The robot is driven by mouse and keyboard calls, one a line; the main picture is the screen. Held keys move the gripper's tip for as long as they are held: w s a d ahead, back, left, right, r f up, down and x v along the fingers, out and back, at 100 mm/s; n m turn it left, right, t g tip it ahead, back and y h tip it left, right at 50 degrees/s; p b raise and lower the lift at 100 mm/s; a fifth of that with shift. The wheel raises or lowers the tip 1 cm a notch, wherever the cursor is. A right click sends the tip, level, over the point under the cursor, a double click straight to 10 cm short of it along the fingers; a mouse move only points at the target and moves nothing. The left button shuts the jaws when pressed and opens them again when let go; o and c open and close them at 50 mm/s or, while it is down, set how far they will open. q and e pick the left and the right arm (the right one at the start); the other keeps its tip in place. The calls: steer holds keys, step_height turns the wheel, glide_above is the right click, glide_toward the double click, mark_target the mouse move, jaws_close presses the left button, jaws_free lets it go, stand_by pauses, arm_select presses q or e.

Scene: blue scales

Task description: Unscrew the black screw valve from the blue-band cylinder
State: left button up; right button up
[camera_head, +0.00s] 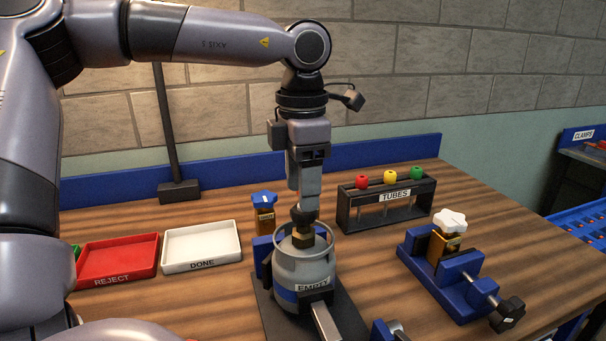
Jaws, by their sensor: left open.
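A dark part (301,214), probably the black screw valve, sits just above the brass. My left gripper (303,207) points straight down over the cylinder top, open, at that dark part. Its fingers overlap the dark part, so contact is hard to tell. My right gripper is not in view.
A blue-knobbed brass valve (264,212) stands close behind the cylinder. A white-knobbed one (447,238) sits in a blue vise (455,285) at right.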

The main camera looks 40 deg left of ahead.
mark_target(302, 218)
arm_select(q)
steer(key=shift+f, duration=3.5)
steer(key=c, duration=0.9)
steer(key=shift+o, duration=0.2)
steer(key=shift+n+b, duration=0.35)
steer(key=shift+n, duration=0.15)
steer(key=n+b, duration=0.2)
steer(key=n, duration=0.1)
steer(key=shift+r, duration=0.2)
steer(key=shift+r, duration=0.1)
steer(key=shift+r+p, duration=0.9)
steer(key=shift+r, duration=0.35)
steer(key=shift+r, duration=0.1)
